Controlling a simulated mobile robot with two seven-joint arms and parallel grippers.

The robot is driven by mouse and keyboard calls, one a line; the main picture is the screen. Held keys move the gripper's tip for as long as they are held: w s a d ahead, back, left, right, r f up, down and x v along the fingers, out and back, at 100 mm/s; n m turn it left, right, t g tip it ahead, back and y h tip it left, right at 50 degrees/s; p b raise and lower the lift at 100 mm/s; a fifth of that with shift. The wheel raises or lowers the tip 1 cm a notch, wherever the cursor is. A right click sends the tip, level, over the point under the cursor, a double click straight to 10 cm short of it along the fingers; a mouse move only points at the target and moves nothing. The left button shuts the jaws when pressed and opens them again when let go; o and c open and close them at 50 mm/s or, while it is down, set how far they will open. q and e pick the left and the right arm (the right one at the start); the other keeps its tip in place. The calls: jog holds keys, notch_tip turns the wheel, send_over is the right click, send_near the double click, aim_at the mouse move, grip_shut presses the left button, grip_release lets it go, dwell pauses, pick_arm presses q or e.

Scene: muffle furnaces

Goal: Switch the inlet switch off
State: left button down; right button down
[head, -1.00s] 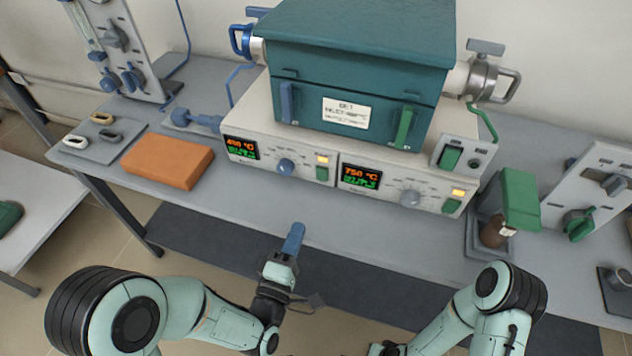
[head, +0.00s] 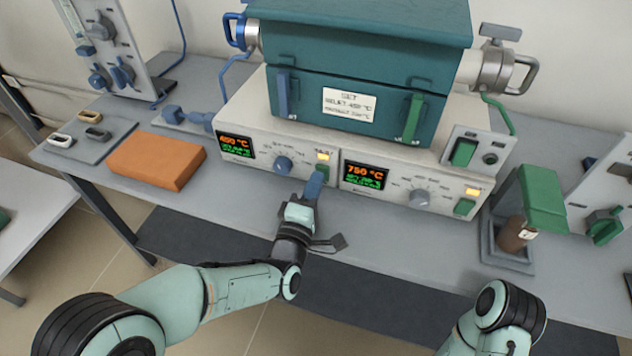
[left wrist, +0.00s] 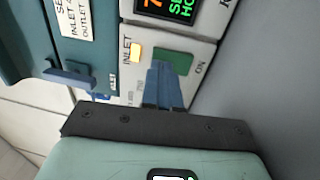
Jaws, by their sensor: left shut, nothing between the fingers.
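The inlet switch is a green rocker (head: 323,172) on the left controller panel, below a lit orange lamp (head: 323,156). In the left wrist view the green switch (left wrist: 173,62) sits beside the lit lamp (left wrist: 134,53), with the words INLET and ON nearby. My left gripper (head: 315,182) is shut and empty, its blue fingers right at the switch and partly covering it. In the left wrist view the fingertips (left wrist: 163,70) overlap the switch's edge; I cannot tell whether they touch it. My right gripper is out of view.
The left controller's blue knob (head: 283,164) is close to the left fingers. The right controller has a similar green switch (head: 465,206). The teal furnace (head: 345,65) stands above. An orange block (head: 156,160) lies left; the bench front (head: 240,205) is clear.

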pick_arm(q)
jog(key=shift+w+d, duration=0.1)
jog(key=shift+w, duration=0.3)
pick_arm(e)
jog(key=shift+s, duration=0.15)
pick_arm(q)
jog(key=shift+w+r, duration=0.15)
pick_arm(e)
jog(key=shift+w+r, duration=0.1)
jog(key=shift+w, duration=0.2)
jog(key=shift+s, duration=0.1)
